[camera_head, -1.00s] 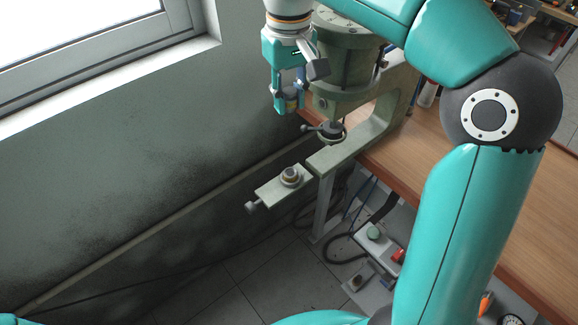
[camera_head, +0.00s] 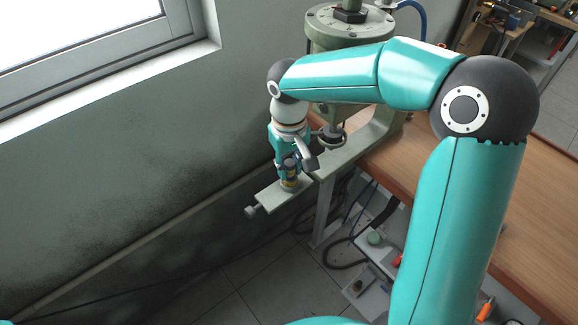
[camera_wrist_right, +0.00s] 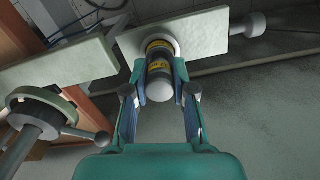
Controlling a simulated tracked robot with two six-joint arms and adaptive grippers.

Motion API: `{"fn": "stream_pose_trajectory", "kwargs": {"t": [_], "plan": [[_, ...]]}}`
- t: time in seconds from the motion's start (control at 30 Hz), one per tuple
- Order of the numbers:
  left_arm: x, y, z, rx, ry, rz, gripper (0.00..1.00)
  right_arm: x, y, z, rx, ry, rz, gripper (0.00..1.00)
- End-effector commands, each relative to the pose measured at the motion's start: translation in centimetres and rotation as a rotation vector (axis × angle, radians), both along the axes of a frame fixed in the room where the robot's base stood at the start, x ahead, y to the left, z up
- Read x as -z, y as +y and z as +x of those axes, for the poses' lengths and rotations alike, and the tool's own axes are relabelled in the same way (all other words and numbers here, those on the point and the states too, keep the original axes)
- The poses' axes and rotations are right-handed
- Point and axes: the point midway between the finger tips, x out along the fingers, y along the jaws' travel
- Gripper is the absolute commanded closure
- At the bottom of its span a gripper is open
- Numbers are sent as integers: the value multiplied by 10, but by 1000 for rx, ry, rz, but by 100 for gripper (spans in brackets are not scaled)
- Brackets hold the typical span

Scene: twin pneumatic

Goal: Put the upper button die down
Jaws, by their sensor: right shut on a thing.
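The upper button die (camera_head: 289,183) is a small dark cylinder with a yellow band. In the right wrist view the die (camera_wrist_right: 160,68) shows a pale rounded end toward me. My right gripper (camera_head: 286,176) is shut on it, and its fingers (camera_wrist_right: 160,92) stand on both sides of it. The die is upright at the pale ring on the press's small side plate (camera_head: 272,200); the plate (camera_wrist_right: 215,35) also shows in the wrist view. I cannot tell whether it touches the ring. My left gripper is not in view.
The green press (camera_head: 345,28) stands behind my right arm, and its lower arm (camera_head: 372,135) lies close to the right of the gripper. A round press part with a lever (camera_wrist_right: 45,115) is at left in the wrist view. The wooden bench (camera_head: 460,200) is at right.

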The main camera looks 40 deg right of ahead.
Motion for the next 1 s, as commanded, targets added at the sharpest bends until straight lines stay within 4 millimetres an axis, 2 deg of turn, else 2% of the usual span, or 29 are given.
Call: {"fn": "stream_pose_trajectory", "kwargs": {"t": [0.1, 0.27, 0.3, 0.43, 0.77, 0.87, 1.0], "plan": [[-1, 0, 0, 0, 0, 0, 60, 7, 0, 0, 0, 1, 0, 100], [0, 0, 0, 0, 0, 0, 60, 8, 0, -1, 0, 2, 0, 100], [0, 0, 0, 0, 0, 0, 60, 9, 0, -1, 0, 4, 1, 71], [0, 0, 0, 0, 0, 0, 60, 8, 0, -1, 0, 3, 0, 50], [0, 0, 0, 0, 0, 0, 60, 6, 0, 0, 0, 0, 1, 50], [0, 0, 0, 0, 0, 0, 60, 0, 0, 1, 0, -4, 0, 50], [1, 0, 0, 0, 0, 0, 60, -18, 0, 1, 2, -5, 1, 50]]}}
